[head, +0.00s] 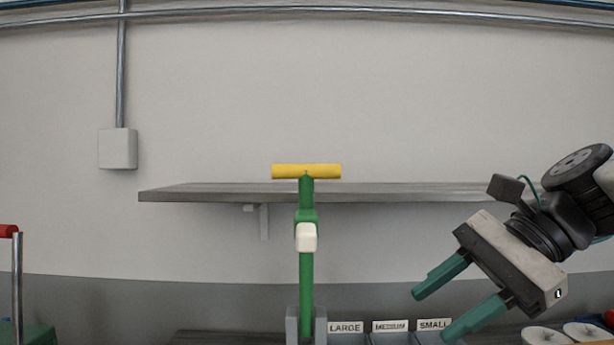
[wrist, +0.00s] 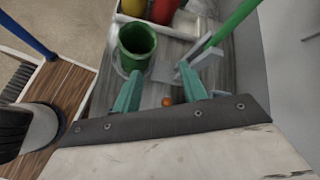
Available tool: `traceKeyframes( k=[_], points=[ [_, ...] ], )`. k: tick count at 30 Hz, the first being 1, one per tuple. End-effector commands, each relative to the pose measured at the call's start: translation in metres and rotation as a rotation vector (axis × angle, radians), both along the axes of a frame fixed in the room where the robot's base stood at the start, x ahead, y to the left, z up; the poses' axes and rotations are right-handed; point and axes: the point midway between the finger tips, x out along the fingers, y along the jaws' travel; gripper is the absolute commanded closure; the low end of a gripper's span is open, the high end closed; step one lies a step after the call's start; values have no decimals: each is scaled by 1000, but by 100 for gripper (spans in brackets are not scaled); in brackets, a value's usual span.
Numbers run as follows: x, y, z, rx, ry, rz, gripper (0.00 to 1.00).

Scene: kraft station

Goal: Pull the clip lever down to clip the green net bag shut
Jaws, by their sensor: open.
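The clip lever (head: 306,265) is a green upright arm with a yellow crossbar handle (head: 306,171) on top and a white block partway up. Its foot sits between grey brackets. In the wrist view a green bar (wrist: 236,22), apparently the same lever, runs to the upper right from a grey bracket. My gripper (head: 437,313) is open and empty, to the right of the lever and well below its handle, touching nothing. Its teal fingers (wrist: 160,82) point at the bench in the wrist view. A green open-topped round thing (wrist: 137,45) lies beyond the left finger; I cannot tell whether it is the net bag.
Bins labelled LARGE, MEDIUM and SMALL (head: 390,326) stand right of the lever's foot. A grey shelf (head: 200,192) is on the wall behind. White rolls (head: 547,335) lie at lower right. A small orange ball (wrist: 167,101) lies between the fingers' lines.

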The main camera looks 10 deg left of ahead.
Motion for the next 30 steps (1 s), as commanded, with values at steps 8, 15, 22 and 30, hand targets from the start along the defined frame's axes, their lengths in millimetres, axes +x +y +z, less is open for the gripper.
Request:
traceKeyframes(
  k=[8,15,22,30],
  points=[
    [83,86,118,450,578,-115,58],
    [96,103,143,530,711,-106,58],
    [87,137,143,531,714,-103,58],
    [80,169,143,530,712,-106,58]
  ],
)
